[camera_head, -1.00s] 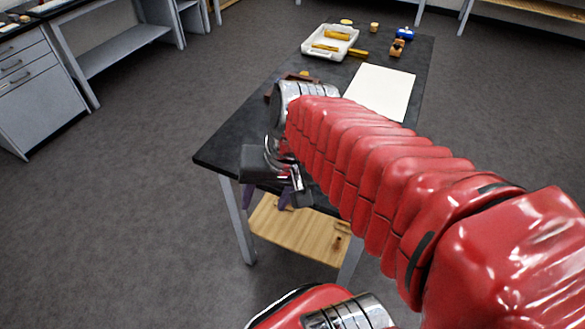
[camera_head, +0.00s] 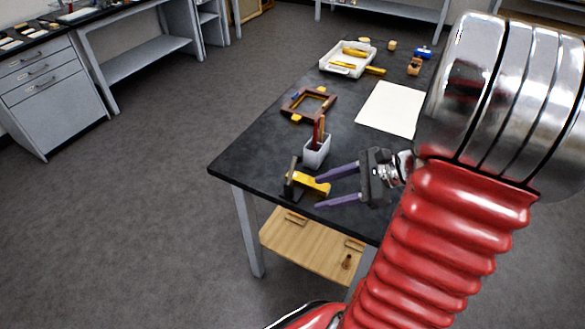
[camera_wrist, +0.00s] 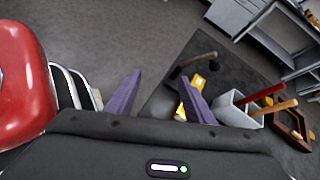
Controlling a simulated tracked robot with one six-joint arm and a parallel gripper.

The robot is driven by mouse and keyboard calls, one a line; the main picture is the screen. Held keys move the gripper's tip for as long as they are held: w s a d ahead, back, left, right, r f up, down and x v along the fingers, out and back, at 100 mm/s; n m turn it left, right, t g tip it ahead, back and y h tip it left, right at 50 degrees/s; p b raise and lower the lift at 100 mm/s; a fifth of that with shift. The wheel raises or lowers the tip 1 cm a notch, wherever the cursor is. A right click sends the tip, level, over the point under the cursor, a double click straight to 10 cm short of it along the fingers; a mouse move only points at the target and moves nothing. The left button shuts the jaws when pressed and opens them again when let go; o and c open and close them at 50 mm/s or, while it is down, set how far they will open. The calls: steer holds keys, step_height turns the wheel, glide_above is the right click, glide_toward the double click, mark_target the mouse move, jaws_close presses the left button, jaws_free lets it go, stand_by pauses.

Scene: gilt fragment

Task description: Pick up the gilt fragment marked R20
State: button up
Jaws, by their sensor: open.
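In the wrist view the gold piece (camera_wrist: 199,81) shows a small pale mark that I cannot read, so I cannot confirm R20. My gripper (camera_head: 321,192) is open and empty, with its purple fingers pointing left. Its fingertips are close to the right end of the gold piece; I cannot tell whether they touch it. In the wrist view my gripper (camera_wrist: 160,75) has its right finger partly in front of the gold piece.
A grey-white pot (camera_head: 317,151) holding upright tools stands just behind the gold piece. A brown frame (camera_head: 308,104) lies beyond it. A white tray (camera_head: 334,67) with yellow pieces and a white sheet (camera_head: 390,110) are farther back. The table's front edge is close.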

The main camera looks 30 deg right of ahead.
steer(key=d+m+t, duration=0.1)
steer(key=d+m, duration=0.1)
steer(key=d, duration=0.1)
steer(key=s+d+f+m+t, duration=0.1)
steer(key=d+m, duration=0.1)
steer(key=d, duration=0.1)
steer(key=d+m+t+h, duration=0.1)
steer(key=d+m+t, duration=0.1)
steer(key=d, duration=0.1)
steer(key=shift+s+f, duration=0.2)
steer(key=shift+f, duration=0.2)
glide_toward(310, 181)
steer(key=shift+w+a+f, duration=0.15)
steer(key=shift+w+a, duration=0.45)
steer(key=shift+w, duration=0.05)
steer(key=shift+w+a+f, duration=0.2)
steer(key=shift+w+a, duration=0.4)
steer(key=shift+w, duration=0.05)
steer(key=shift+d+f+x, duration=0.1)
steer(key=shift+x, duration=0.75)
steer(key=shift+d+f+x, duration=0.15)
steer(key=shift+x, duration=0.75)
steer(key=shift+d+f+x, duration=0.1)
steer(key=shift+x, duration=0.75)
steer(key=shift+c, duration=0.2)
